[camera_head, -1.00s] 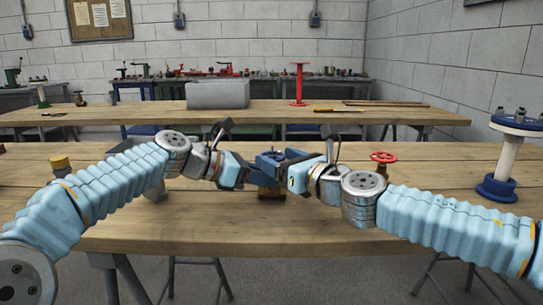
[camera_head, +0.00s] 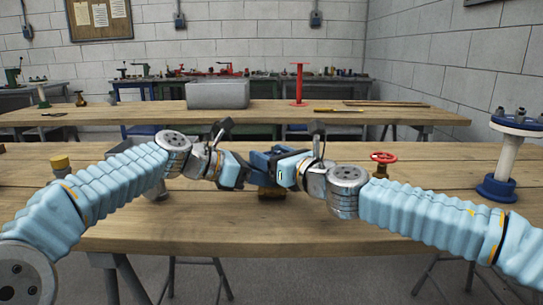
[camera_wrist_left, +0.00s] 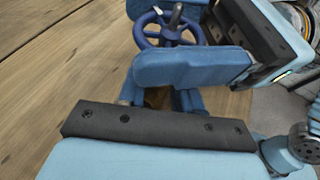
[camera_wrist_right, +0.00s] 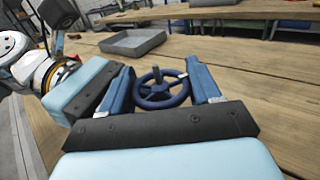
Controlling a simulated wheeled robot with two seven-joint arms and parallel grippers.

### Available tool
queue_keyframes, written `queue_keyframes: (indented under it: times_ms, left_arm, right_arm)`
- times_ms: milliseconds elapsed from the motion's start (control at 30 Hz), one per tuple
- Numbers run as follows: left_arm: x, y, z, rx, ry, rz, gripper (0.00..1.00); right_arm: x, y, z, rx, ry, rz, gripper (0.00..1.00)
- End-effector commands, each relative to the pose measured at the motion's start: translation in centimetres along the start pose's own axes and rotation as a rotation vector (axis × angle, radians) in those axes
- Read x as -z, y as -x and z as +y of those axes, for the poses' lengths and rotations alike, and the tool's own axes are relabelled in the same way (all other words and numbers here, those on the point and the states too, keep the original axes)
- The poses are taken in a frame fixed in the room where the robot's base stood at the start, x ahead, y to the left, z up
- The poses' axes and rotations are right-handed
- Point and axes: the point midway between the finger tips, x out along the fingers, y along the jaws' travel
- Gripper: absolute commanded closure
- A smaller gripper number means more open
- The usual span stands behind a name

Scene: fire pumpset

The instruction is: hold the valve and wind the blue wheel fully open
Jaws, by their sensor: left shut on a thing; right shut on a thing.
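The blue wheel (camera_wrist_right: 160,90) has dark blue spokes and a grey stem at its middle. It shows between the fingers of my right gripper (camera_head: 266,161), which is shut on it. In the left wrist view the wheel (camera_wrist_left: 168,31) lies just beyond a right finger. The brass valve (camera_head: 270,192) stands on the near bench below the wheel, mostly hidden by my grippers. My left gripper (camera_head: 256,178) is shut on the valve's body, low down; only a sliver of brass shows between its fingers in the left wrist view. The two grippers are very close together.
A red-wheeled valve (camera_head: 383,158) stands right of my right wrist. A blue flanged stand (camera_head: 505,165) is at the far right, a yellow-capped part (camera_head: 60,163) at the left. The far bench bears a grey tray (camera_head: 218,95) and a red stand (camera_head: 299,84). The near bench's front strip is clear.

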Motion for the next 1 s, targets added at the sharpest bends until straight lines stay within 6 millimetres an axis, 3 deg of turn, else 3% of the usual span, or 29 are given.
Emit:
queue_keyframes:
  times_ms: [267,1000]
  left_arm:
    - [-0.13,0.06,-0.01,-0.001,-0.001,-0.002,1.00]
    - [-0.16,0.05,-0.09,0.001,-0.001,-0.002,1.00]
  right_arm:
    - [0.06,-0.07,-0.17,-0.056,-0.002,0.001,0.68]
    - [-0.07,-0.08,-0.08,-0.525,-0.003,-0.004,0.68]
